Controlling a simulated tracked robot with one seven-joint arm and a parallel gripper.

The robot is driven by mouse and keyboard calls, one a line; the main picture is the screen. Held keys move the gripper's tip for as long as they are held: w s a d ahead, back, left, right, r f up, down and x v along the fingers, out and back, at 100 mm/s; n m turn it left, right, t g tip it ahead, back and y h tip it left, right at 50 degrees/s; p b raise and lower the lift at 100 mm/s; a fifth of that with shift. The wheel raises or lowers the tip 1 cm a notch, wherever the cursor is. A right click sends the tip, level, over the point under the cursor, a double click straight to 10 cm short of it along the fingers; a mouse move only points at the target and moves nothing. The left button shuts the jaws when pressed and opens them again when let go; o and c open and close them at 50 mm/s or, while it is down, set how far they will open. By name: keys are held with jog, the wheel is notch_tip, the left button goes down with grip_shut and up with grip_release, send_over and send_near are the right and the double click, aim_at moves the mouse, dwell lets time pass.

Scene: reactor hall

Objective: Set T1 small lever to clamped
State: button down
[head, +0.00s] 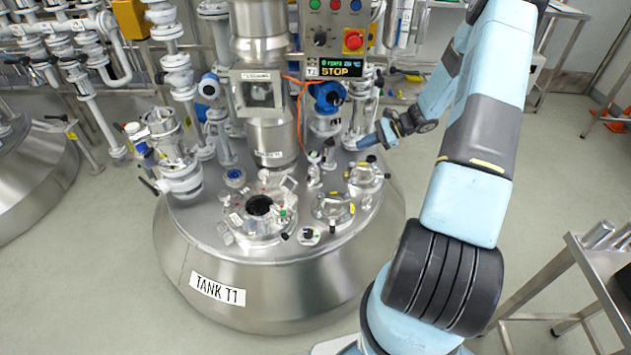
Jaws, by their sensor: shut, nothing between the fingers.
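Tank T1 (215,287) is a wide steel vessel in the middle of the head view, with its name on a white label. Its lid carries an open round port (259,206) ringed by small clamps, and two smaller round fittings, a nearer one (332,209) and a farther one (365,178). Small dark and yellow handles sit around these fittings. I cannot tell which is the small lever or how it is set.
A steel column (271,135) and a blue-capped valve (327,97) rise from the lid to the gripper's left. A control box (338,25) showing STOP hangs behind. White pipework (180,70) crowds the left. A steel table (590,250) stands at the right.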

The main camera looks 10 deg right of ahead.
aim_at(310, 177)
jog(key=d+f+m+t, duration=0.2)
jog(key=f+m, duration=0.1)
jog(key=f, duration=0.4)
jog(key=d+f+m+t, duration=0.1)
jog(key=f+m+t, duration=0.1)
jog(key=f, duration=0.6)
jog(key=d+f+m+t+y, duration=0.1)
jog(key=d+f+m+t, duration=0.1)
jog(key=f, duration=0.5)
jog(key=shift+s+d+f+m+t, duration=0.3)
jog(key=shift+s+f+m+t, duration=0.15)
jog(key=shift+m, duration=0.75)
jog(key=shift+r, duration=0.1)
jog(key=x, duration=2.4)
